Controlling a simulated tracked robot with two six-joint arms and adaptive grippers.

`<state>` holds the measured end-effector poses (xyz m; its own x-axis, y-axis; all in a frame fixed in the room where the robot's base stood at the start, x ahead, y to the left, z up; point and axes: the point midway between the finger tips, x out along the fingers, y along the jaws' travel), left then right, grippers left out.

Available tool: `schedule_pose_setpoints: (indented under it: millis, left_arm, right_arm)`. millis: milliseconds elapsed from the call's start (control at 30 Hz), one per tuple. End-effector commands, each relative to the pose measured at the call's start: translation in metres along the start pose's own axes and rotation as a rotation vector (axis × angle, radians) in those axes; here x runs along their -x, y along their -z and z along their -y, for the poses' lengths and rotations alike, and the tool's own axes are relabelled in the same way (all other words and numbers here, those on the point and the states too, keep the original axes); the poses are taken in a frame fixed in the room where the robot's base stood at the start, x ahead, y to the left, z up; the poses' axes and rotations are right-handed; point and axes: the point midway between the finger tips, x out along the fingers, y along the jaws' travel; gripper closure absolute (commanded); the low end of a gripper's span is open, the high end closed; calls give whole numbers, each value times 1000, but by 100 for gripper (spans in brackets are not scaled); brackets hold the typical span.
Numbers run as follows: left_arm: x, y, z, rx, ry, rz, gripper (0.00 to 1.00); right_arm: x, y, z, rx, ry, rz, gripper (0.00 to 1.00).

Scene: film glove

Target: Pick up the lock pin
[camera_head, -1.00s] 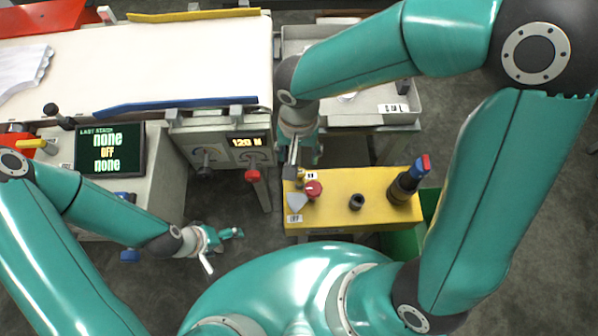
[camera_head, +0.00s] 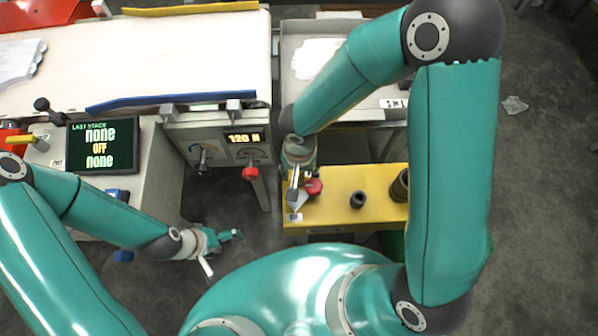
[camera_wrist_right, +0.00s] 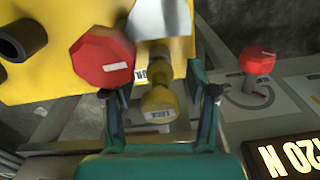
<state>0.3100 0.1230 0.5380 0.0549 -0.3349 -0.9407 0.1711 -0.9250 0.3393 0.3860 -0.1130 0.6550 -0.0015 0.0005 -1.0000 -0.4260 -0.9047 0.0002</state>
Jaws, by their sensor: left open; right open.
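A yellow pin with a rounded, labelled end (camera_wrist_right: 158,98), which appears to be the lock pin, is in the right wrist view. It lies between the two fingers of my right gripper (camera_wrist_right: 160,92), with a gap on both sides. In the head view my right gripper (camera_head: 293,184) is over the left end of the yellow stand (camera_head: 334,205), and the pin is hidden there or too small to tell. A red knob (camera_wrist_right: 103,58) is close beside the left finger. My left gripper (camera_head: 222,251) is open and empty, low over the floor.
A dark socket (camera_head: 358,200) and a dark cylinder (camera_head: 400,186) stand on the stand, the latter partly behind my right arm. A grey wedge (camera_head: 297,203) is near the red knob.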

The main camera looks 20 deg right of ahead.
Motion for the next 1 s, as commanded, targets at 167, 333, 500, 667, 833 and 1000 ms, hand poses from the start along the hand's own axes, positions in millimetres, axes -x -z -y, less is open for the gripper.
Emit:
schedule_pose_setpoints:
  millis: [167,333,500,667,833,1000]
  left_arm:
    - [0,0,0,0,0,0,9]
    - [0,0,0,0,0,0,9]
    - [0,0,0,0,0,0,9]
    - [0,0,0,0,0,0,9]
    - [0,0,0,0,0,0,9]
    - [3,0,-1,0,0,0,9]
  right_arm:
    - [-1,0,0,0,1,0,42]
    - [0,0,0,0,0,0,62]
    - [0,0,0,0,0,0,90]
    - [0,0,0,0,0,0,96]
    - [0,0,0,0,0,-1,97]
    - [8,1,0,0,1,-2,97]
